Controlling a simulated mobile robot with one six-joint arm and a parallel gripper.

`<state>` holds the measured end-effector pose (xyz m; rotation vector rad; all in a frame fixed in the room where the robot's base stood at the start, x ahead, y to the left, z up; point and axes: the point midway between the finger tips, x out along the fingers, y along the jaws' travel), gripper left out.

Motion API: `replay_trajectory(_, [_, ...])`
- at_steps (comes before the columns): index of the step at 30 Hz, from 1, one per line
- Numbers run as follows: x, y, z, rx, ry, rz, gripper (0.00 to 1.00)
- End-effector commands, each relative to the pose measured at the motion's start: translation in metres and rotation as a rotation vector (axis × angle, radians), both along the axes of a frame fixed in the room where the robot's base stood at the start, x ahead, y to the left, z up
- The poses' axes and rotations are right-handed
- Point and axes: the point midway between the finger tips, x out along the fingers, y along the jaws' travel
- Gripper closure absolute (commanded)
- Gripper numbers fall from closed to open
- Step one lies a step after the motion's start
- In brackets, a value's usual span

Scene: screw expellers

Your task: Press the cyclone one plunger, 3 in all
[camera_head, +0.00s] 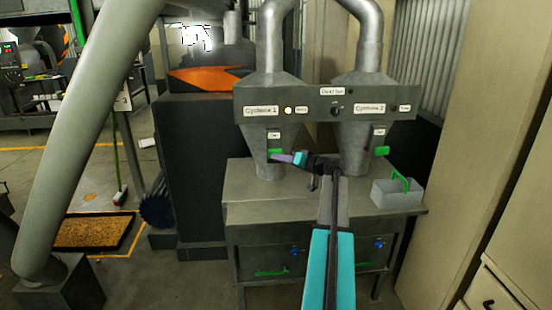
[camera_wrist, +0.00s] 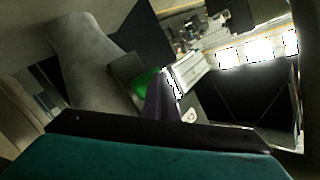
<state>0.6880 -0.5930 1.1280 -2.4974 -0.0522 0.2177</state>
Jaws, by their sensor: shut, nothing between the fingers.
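Cyclone one (camera_head: 272,128) is a grey metal cone on the left of the grey bench, under a panel labelled "Cyclone 1". Its green plunger (camera_head: 275,152) is on the cone's front, below a small white label. My gripper (camera_head: 275,157) is shut and empty, its purple tip at the plunger and overlapping its lower part in the head view. In the wrist view the purple fingers (camera_wrist: 158,105) stand right beside the green plunger (camera_wrist: 146,82). I cannot tell whether they touch it. A pale round lamp (camera_head: 288,110) sits beside the cyclone one label.
Cyclone two (camera_head: 356,135) stands to the right with its own green plunger (camera_head: 382,151). A grey box with a green handle (camera_head: 397,194) sits on the bench's right end. The grey bench top (camera_head: 240,190) is otherwise mostly clear. A dark machine (camera_head: 200,150) stands at left.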

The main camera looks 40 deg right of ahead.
Motion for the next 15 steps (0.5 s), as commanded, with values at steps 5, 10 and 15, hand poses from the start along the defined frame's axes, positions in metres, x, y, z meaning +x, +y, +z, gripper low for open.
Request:
replay_trajectory(5, [-0.006,0.005,-0.001,0.000,-0.001,-0.002,1.00])
replay_trajectory(10, [-0.011,0.009,-0.001,0.000,-0.001,-0.002,1.00])
replay_trajectory(15, [-0.017,0.013,-0.002,0.000,-0.001,-0.002,1.00])
